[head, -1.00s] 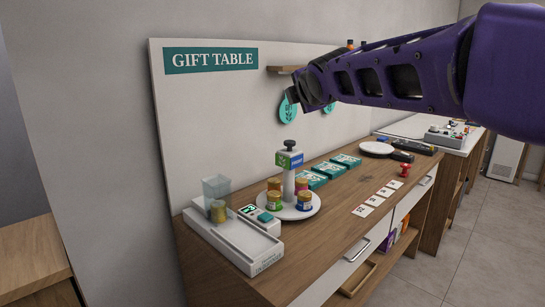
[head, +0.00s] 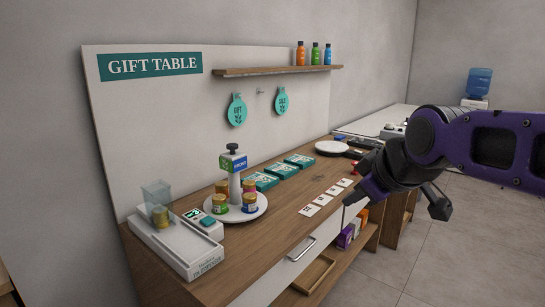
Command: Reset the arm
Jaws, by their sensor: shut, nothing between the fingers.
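My arm comes in from the right edge in purple and black. My gripper (head: 354,196) is at its lower-left end, pointing down and left, in front of the right part of the wooden counter (head: 262,246). Its fingers are small and dark here. It looks shut and empty, apart from the things on the counter. A dark part of my own arm hangs to the right of it.
A round stand (head: 258,209) with several small jars, a white dispenser (head: 187,256), teal boxes (head: 299,161) and cards (head: 309,210) stand on the counter. A shelf (head: 270,71) holds bottles above. Open floor (head: 420,260) lies to the right.

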